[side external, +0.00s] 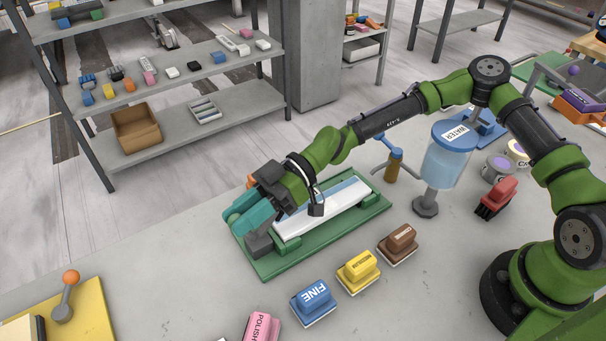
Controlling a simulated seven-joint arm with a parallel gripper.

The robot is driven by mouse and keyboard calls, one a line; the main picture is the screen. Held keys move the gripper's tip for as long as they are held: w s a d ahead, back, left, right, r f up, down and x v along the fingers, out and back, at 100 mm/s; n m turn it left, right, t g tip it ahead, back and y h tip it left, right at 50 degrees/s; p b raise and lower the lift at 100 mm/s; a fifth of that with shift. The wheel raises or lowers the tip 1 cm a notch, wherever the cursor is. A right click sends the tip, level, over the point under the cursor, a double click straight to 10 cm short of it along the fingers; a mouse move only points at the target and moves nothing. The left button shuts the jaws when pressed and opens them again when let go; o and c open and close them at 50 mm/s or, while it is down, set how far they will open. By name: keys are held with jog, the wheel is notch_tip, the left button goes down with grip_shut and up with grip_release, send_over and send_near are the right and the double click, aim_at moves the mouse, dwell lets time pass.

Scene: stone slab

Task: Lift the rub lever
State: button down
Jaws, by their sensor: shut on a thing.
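My gripper (243,218) is at the left end of a green base (350,232). Its teal fingers are shut on a rounded green knob (233,217), which I take to be the end of the rub lever. The fingers hide most of the lever, so its tilt cannot be told. A long white slab (330,217) with a pale blue strip lies on the base, partly behind my wrist. A dark grey block (258,243) sits at the base's left end, just below the fingers.
Blue (313,303), yellow (358,271) and brown (397,243) labelled blocks stand in front of the base. A water tank (447,160) stands to the right. A yellow board with an orange-knobbed lever (65,296) is at lower left. Shelves (190,95) stand behind.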

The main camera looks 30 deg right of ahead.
jog(key=shift+f, duration=0.1)
dwell(0.3)
jog(key=c, duration=0.8)
grip_release()
jog(key=shift+d, duration=0.1)
jog(key=v, duration=1.6)
jog(key=shift+d, duration=0.35)
